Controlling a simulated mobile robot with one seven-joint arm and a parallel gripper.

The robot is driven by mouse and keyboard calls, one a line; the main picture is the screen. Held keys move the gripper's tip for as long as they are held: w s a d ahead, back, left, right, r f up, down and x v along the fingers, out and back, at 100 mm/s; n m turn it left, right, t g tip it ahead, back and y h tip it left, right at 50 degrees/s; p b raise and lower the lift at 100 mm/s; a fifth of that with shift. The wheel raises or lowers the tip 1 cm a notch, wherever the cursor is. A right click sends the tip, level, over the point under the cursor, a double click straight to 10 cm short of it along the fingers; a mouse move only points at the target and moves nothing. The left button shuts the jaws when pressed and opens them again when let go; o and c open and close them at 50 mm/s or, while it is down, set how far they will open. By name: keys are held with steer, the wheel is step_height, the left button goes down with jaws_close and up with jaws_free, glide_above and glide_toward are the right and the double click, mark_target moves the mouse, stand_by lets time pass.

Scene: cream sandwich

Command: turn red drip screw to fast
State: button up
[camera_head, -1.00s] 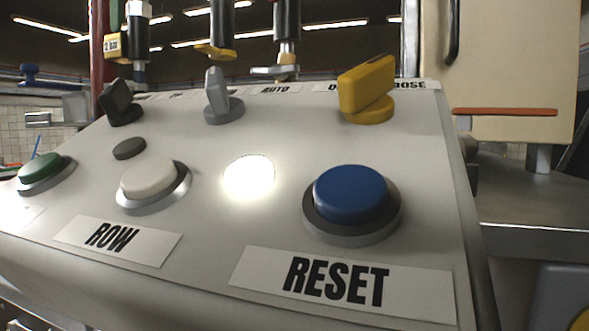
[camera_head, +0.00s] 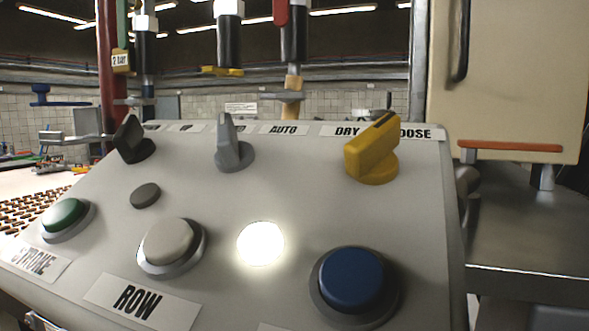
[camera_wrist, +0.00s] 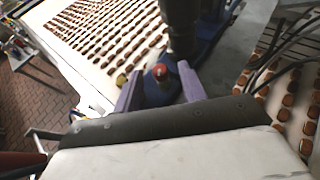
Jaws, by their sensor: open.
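A small red-topped knob (camera_wrist: 160,71), which looks like the drip screw, shows in the wrist view on a blue fitting beside a dark upright cylinder (camera_wrist: 180,25). My gripper (camera_wrist: 160,67) is open. Its two purple fingers stand left and right of the knob in the picture. I cannot tell whether either finger touches it or how deep they reach around it. The marking for fast and the screw's setting cannot be read. My gripper is not clearly visible in the head view.
The head view shows a control panel (camera_head: 300,195) with a yellow switch (camera_head: 371,151), blue button (camera_head: 352,279) and lit white button (camera_head: 261,243). Nozzles (camera_head: 229,40) hang behind it. In the wrist view, rows of brown biscuits (camera_wrist: 110,40) lie on a pale belt.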

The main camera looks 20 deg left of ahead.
steer(key=shift+w+a+f, duration=0.2)
steer(key=shift+w+a, duration=0.05)
jaws_close()
steer(key=shift+w+d+r+n+g+y, duration=0.1)
steer(key=shift+d+n+g+y, duration=0.05)
steer(key=shift+n+g+y, duration=0.3)
steer(key=shift+w+d+n+g+y, duration=0.1)
steer(key=shift+d+n+g+y, duration=0.05)
steer(key=shift+n+g+y, duration=0.3)
steer(key=shift+w+n+g+y, duration=0.15)
steer(key=shift+n+g+y, duration=0.75)
steer(key=shift+n+g, duration=0.5)
jaws_free()
